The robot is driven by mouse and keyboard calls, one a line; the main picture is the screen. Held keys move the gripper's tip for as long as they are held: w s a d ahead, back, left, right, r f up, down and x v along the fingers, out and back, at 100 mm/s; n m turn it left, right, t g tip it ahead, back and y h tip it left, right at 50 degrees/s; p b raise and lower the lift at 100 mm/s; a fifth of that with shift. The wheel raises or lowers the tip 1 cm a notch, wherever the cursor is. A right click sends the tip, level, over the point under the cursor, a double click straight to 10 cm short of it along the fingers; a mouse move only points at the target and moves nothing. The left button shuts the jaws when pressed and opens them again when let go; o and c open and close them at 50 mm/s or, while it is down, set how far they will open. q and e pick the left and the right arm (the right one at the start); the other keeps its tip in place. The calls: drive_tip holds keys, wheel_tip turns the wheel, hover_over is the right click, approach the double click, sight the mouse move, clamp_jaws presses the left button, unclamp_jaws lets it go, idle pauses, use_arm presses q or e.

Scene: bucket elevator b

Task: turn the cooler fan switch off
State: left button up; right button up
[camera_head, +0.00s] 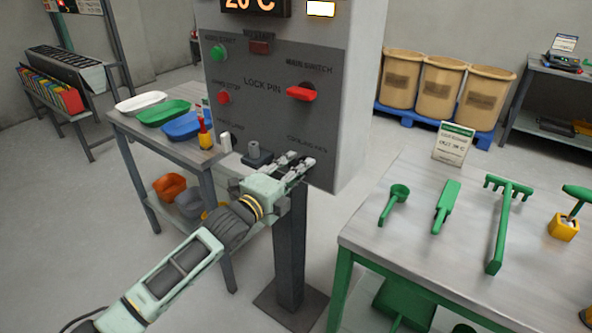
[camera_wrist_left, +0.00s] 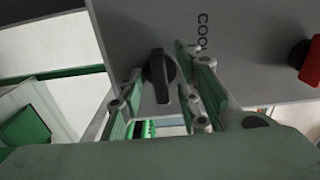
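The grey control panel (camera_head: 265,115) stands on a post and carries a label reading "COOLER FAN" or similar near its lower right corner. In the left wrist view a black rotary knob (camera_wrist_left: 159,75) sits on the panel beside lettering that starts "COO". My left gripper (camera_head: 299,161) is at the panel's lower right, just below that label, and hides the knob in the head view. In the wrist view its fingers lie on either side of the knob, with gaps visible, so it is open around it. My right gripper is not in view.
A red switch handle (camera_head: 301,93), a green button (camera_head: 218,53) and a red button (camera_head: 223,97) are on the same panel. A table with green tools (camera_head: 440,250) stands at right. A table with trays (camera_head: 163,112) stands at left.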

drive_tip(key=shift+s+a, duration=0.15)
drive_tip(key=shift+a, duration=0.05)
use_arm(q)
drive_tip(key=shift+c, duration=0.3)
clamp_jaws()
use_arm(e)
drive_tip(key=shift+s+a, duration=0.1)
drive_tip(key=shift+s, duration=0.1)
